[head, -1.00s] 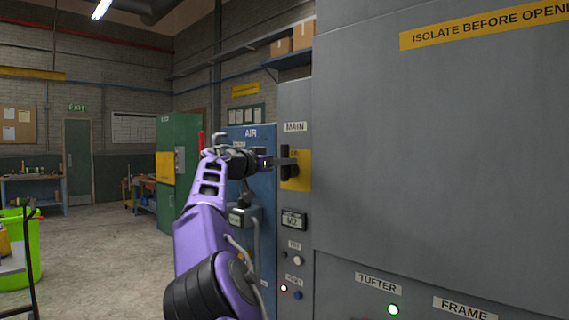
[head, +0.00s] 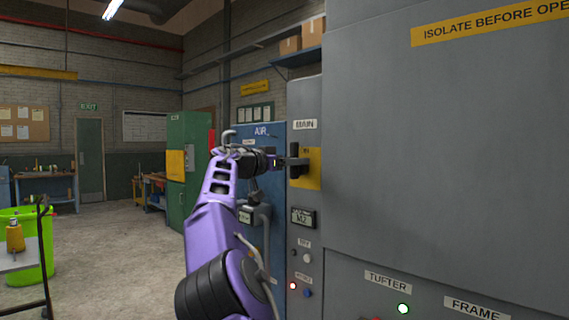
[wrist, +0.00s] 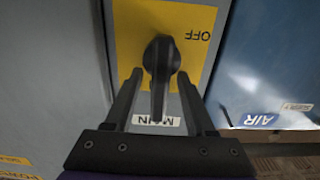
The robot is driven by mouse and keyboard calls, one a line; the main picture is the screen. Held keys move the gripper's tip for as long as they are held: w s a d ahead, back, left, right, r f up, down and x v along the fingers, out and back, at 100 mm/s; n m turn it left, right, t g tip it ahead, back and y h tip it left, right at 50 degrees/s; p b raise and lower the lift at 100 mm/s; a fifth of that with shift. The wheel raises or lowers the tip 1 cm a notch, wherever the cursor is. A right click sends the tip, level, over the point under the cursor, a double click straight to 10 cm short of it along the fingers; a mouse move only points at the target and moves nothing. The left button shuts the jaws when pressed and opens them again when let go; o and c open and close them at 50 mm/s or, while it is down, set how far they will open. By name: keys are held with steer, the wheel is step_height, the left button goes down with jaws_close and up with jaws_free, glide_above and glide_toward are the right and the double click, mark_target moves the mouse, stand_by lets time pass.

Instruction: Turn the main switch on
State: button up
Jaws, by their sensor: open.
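The main switch is a black rotary handle (wrist: 160,60) on a yellow plate (wrist: 135,25) in the wrist view. OFF is printed on the plate, upside down in that view, and the handle points at the MAIN label (wrist: 170,122). My gripper (wrist: 160,76) is open, with one finger on each side of the handle; gaps show on both sides. In the head view the switch handle (head: 294,152) stands upright below the MAIN label (head: 305,125), on the yellow plate (head: 311,168). My gripper (head: 284,162) reaches it from the left. My gripper hides part of the plate there.
A blue AIR cabinet (head: 260,140) stands just left of the switch panel. A large grey cabinet (head: 430,150) fills the right. Below the switch are an M2 display (head: 303,217) and several buttons and lamps. A green bin (head: 38,262) and trolley stand left, with open floor (head: 120,250) between.

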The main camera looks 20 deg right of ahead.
steer(key=b+v, duration=0.3)
steer(key=v, duration=1.4)
steer(key=shift+s+a, duration=0.1)
